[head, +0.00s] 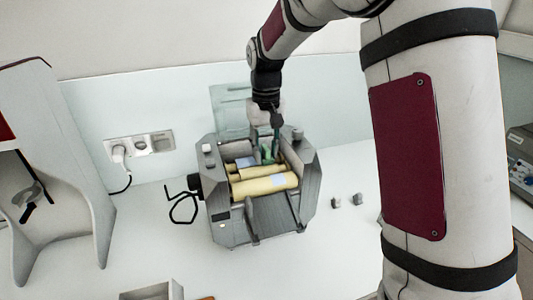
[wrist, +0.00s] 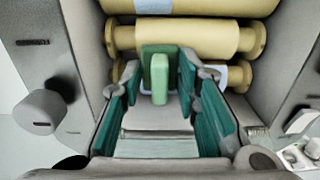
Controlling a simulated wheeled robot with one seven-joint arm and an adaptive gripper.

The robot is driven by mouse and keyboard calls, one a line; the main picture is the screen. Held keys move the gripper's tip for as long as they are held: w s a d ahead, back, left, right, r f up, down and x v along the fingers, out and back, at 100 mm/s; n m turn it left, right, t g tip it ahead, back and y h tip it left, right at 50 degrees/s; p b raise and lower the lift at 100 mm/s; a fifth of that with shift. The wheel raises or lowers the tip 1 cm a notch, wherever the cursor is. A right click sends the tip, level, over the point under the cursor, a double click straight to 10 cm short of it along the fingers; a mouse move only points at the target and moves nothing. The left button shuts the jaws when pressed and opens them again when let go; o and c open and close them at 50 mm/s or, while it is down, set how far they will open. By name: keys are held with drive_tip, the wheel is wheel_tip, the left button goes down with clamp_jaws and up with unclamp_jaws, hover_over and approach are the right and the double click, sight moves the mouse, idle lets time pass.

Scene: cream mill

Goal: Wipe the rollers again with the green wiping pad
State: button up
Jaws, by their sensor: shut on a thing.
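The grey mill (head: 232,231) stands on the white table in the head view, with its cream-yellow rollers (head: 265,186) lying across its middle. The rollers also show at the top of the wrist view (wrist: 190,38), with pale bluish patches on them. My gripper (head: 270,146) reaches down into the mill from behind. It is shut on the green wiping pad (wrist: 160,57), which sits between the teal-lined fingertips at the rollers. Whether the pad touches a roller I cannot tell. In the head view my gripper partly hides the pad (head: 267,155).
A wall socket (head: 152,143) with a plug and black cable is left of the mill. Two small grey pieces (head: 346,201) lie to its right. A grey tray (head: 148,292) is at the front edge. The mill's side walls stand close around my gripper. Table left of the mill is mostly clear.

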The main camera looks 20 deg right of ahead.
sight(272, 173)
drive_tip(key=shift+w+b, duration=0.6)
drive_tip(key=shift+w, duration=0.55)
drive_tip(key=shift+s+r+p, duration=0.15)
drive_tip(key=shift+s+p, duration=0.8)
drive_tip(key=shift+s, duration=0.35)
drive_tip(key=shift+s+f+p, duration=0.15)
drive_tip(key=shift+s+p, duration=0.45)
drive_tip(key=shift+s, duration=0.35)
drive_tip(key=shift+s+f+p, duration=0.1)
drive_tip(key=shift+s+p, duration=0.5)
drive_tip(key=shift+s, duration=0.3)
drive_tip(key=shift+s+f, duration=0.2)
drive_tip(key=shift+s, duration=0.2)
drive_tip(key=shift+c, duration=0.3)
drive_tip(key=shift+s+r+p, duration=0.1)
drive_tip(key=shift+s+p, duration=1.1)
drive_tip(key=shift+s, duration=0.3)
drive_tip(key=shift+w+b, duration=0.75)
drive_tip(key=shift+w, duration=0.55)
drive_tip(key=shift+w+r+b, duration=0.15)
drive_tip(key=shift+w+b, duration=0.5)
drive_tip(key=shift+w, duration=0.5)
drive_tip(key=shift+w+r+b, duration=0.15)
drive_tip(key=shift+w+b, duration=0.5)
drive_tip(key=shift+w, duration=0.5)
